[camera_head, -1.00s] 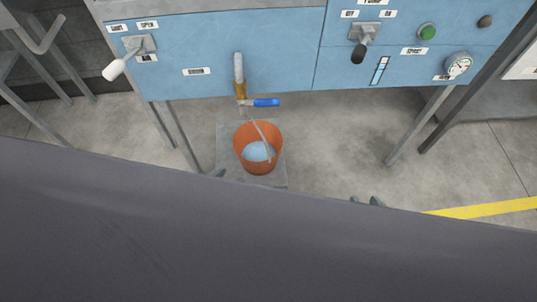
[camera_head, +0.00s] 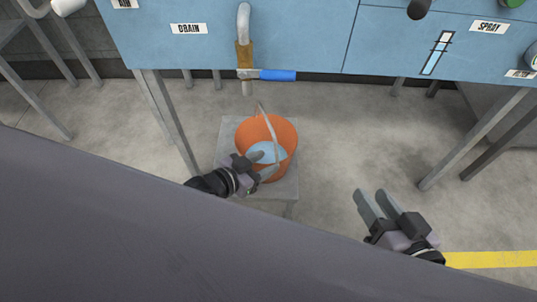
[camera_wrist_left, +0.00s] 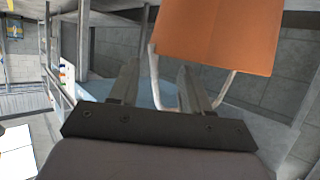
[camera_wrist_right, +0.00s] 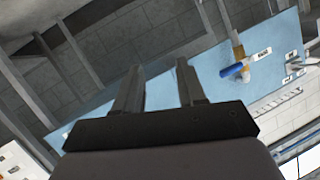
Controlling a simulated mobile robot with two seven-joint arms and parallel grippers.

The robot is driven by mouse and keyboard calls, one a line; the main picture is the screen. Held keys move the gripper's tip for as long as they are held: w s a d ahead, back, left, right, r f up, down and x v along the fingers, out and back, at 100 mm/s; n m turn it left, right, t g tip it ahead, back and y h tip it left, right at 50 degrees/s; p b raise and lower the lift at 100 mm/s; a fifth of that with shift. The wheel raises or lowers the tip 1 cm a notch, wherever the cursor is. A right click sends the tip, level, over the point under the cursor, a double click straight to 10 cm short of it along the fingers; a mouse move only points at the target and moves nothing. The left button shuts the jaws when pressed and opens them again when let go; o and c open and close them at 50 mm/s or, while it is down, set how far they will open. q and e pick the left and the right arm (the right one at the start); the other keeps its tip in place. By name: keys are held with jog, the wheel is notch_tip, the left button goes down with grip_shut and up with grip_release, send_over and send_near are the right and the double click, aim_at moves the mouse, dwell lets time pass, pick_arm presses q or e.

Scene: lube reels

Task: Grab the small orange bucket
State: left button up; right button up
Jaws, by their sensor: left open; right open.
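The small orange bucket (camera_head: 281,133) stands upright on a small grey stand below the drain tap, with pale blue liquid inside and its thin light handle raised. My left gripper (camera_head: 267,164) is open at the bucket's near left side in the head view, overlapping its front. In the left wrist view the bucket (camera_wrist_left: 218,35) is close ahead, upper right, and its handle shows near the open fingers (camera_wrist_left: 160,85). I cannot tell whether they touch. My right gripper (camera_head: 374,198) is open and empty, to the right of the bucket; its fingers (camera_wrist_right: 158,85) show nothing between them.
The brass drain tap with a blue lever (camera_head: 272,75) hangs from the blue panel (camera_head: 300,35) above the bucket. The grey stand (camera_head: 229,134) is under the bucket. Metal legs (camera_head: 168,120) stand left and right.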

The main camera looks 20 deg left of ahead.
aim_at(280, 161)
pick_arm(q)
jog(key=b+x, duration=0.2)
jog(key=x, duration=0.1)
jog(key=b+x, duration=0.1)
jog(key=x, duration=0.1)
jog(key=shift+s+d+f, duration=0.2)
jog(key=shift+d, duration=0.1)
jog(key=shift+w+d, duration=0.25)
jog(key=shift+w, duration=0.15)
grip_shut()
jog(key=shift+f, duration=0.1)
pick_arm(e)
jog(key=shift+s+d+n+t+h, duration=0.15)
jog(key=shift+d+n+t+h, duration=0.2)
jog(key=shift+d, duration=0.25)
jog(key=shift+s+d+n+t+h, duration=0.15)
jog(key=shift+d+n+t, duration=0.1)
jog(key=shift+d+t, duration=0.25)
